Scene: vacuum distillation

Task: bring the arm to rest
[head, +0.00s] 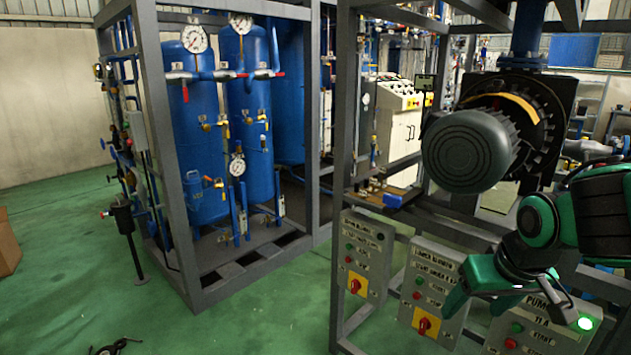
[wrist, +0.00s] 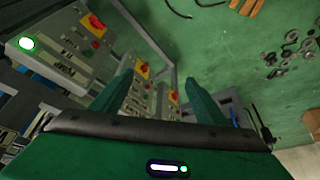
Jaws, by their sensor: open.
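My gripper (head: 476,308), green and black, is at the lower right of the head view, in front of the row of control panels. Its two green fingers also show in the wrist view (wrist: 160,80), spread apart with nothing between them. My arm reaches in from the right edge, bent at the wrist. The gripper overlaps the right-hand pump panel (head: 540,325) in the picture; whether it touches the panel cannot be told.
A middle panel (head: 433,285) and a left panel (head: 362,260) carry red-and-yellow rotary switches. A large motor (head: 468,150) hangs above them. Blue tanks (head: 195,130) stand in a grey frame at left. The green floor (head: 80,260) is mostly open, with a cable and a box.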

